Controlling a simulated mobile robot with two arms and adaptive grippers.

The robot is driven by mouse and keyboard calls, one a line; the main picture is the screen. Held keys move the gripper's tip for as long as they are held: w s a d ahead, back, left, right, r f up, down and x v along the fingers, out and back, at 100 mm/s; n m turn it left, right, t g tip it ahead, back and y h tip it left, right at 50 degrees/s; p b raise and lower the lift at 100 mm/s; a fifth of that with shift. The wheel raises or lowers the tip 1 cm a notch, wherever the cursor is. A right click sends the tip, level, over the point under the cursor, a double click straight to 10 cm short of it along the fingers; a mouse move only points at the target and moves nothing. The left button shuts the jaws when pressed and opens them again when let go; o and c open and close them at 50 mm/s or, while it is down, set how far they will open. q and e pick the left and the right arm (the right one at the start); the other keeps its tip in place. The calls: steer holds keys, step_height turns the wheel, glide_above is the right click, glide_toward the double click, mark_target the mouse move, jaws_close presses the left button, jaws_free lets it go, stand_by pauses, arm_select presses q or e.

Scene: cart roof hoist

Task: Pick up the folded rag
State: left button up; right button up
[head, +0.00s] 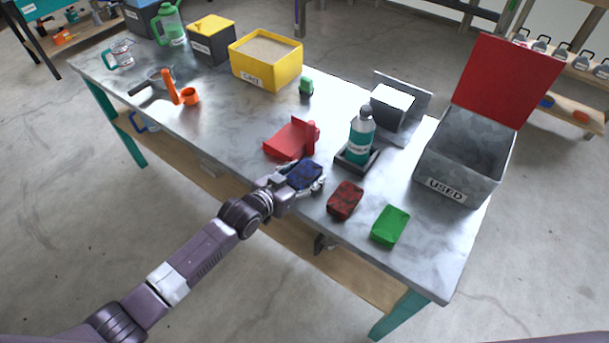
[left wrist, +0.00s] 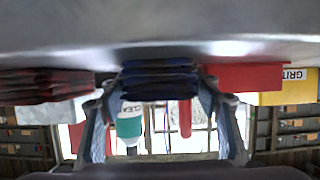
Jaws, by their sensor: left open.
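A dark blue folded rag (head: 306,175) lies on the grey table near its front edge. A dark red folded rag (head: 345,201) lies to its right, apart from it. My left gripper (head: 298,181) is at the blue rag, reaching in from the front edge. In the left wrist view, which is upside down, the layered blue rag (left wrist: 160,80) sits between the two spread fingers of the left gripper (left wrist: 163,106). The fingers are open, one on each side of the rag; whether either touches it is unclear. My right gripper is not in view.
A red dustpan-like piece (head: 288,141) lies just behind the blue rag. A teal-labelled bottle (head: 361,137) stands on a dark tray behind the red rag. A green block (head: 390,225) and an open grey USED bin (head: 463,163) are to the right. The table's front left is clear.

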mark_target(306, 171)
arm_select(q)
steer(key=shift+w, duration=0.1)
steer(key=shift+c, duration=0.4)
steer(key=c, duration=0.8)
steer(key=shift+r, duration=0.1)
steer(key=shift+c, duration=0.2)
step_height(306, 171, up, 20)
